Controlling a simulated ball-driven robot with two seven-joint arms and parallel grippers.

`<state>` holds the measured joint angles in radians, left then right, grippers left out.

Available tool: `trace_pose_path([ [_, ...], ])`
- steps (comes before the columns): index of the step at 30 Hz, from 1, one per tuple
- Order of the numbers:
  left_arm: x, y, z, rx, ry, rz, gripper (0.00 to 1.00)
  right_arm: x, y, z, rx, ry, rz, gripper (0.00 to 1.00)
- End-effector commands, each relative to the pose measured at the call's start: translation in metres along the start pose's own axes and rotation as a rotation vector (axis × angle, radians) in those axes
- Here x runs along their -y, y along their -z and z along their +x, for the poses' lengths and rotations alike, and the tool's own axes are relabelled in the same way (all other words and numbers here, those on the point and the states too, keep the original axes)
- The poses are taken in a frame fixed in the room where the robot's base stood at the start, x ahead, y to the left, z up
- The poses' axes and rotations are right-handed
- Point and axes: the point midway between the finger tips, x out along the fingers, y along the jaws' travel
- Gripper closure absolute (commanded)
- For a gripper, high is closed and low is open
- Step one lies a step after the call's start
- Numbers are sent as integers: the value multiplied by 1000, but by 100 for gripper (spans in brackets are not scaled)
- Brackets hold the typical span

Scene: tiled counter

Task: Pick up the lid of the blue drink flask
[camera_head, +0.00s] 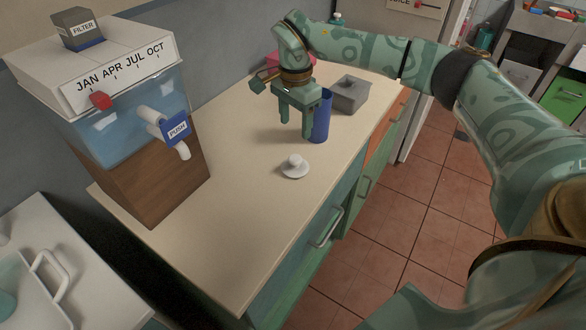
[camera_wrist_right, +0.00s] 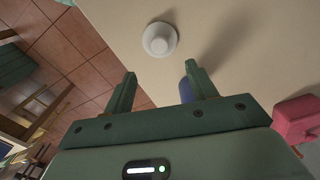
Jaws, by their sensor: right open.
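The white lid (camera_head: 295,167) lies on the counter with its round knob up. It also shows in the right wrist view (camera_wrist_right: 158,40), beyond the fingertips. The blue flask (camera_head: 322,118) stands upright just behind and right of the fingers, partly hidden by them. A strip of it shows behind one finger in the wrist view (camera_wrist_right: 186,91). My right gripper (camera_head: 295,130) is open and empty, pointing down above the counter, behind the lid and apart from it. My left gripper is not in view.
The beige counter (camera_head: 235,225) is clear in front of the lid. A water dispenser (camera_head: 150,190) stands at the left. A grey box (camera_head: 350,95) and a pink object (camera_head: 277,62) sit farther back. The counter's right edge drops to a tiled floor.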

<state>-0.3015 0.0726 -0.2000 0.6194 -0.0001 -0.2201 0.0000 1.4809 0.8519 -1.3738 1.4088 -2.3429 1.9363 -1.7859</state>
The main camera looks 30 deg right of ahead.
Motion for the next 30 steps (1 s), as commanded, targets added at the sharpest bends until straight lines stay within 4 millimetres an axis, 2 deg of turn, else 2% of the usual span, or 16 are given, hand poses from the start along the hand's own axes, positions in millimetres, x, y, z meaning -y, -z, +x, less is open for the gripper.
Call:
trace_pose_path([
  [1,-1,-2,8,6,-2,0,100,-1,0,20,2,-8,0,43],
  [6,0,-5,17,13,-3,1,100,0,-1,53,3,-4,-1,43],
  [14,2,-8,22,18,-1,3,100,0,-1,71,3,0,-1,43],
  [22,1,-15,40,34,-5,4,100,-1,2,114,4,-3,-2,43],
  [29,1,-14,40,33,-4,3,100,-1,2,116,2,2,-2,43],
  [30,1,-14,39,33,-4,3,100,-1,2,116,2,2,-2,46],
])
